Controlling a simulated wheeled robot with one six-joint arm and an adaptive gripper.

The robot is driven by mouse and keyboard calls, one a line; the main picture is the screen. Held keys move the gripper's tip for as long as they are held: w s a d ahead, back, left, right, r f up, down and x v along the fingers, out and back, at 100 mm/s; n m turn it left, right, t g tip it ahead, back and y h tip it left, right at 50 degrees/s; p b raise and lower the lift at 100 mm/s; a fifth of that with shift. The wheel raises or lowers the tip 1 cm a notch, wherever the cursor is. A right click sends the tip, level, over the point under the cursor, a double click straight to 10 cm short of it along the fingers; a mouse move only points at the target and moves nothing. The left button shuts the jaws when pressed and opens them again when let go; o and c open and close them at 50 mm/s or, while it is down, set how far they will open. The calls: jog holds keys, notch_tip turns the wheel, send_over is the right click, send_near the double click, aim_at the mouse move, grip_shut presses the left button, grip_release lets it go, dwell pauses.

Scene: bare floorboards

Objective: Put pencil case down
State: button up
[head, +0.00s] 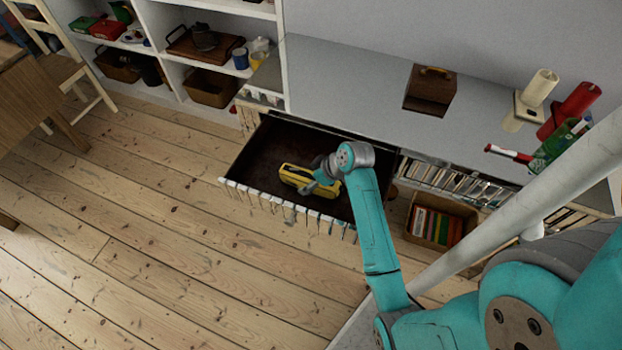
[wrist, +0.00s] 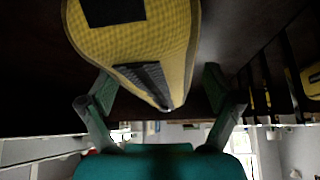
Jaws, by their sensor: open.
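The yellow pencil case (head: 294,173) with dark patches lies in the open dark drawer (head: 262,150), near its front. In the wrist view the pencil case (wrist: 130,45) fills the upper middle, and its narrow end reaches down between my fingers. My gripper (head: 318,184) is over the drawer at the case's right end. In the wrist view my gripper (wrist: 162,108) is open, with one finger on each side of the case's end. A dark gap shows on the right; contact on the left is unclear. Part of the case is hidden by my gripper in the head view.
The grey cabinet top (head: 340,75) behind holds a brown box (head: 430,90) and, at right, a white roll (head: 538,90) and a red one (head: 570,108). Shelves with baskets stand at the back left. Floorboards in front are clear.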

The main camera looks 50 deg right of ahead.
jog(key=v, duration=1.1)
jog(key=shift+d, duration=0.1)
jog(key=shift+s+r, duration=0.25)
jog(key=shift+r, duration=0.15)
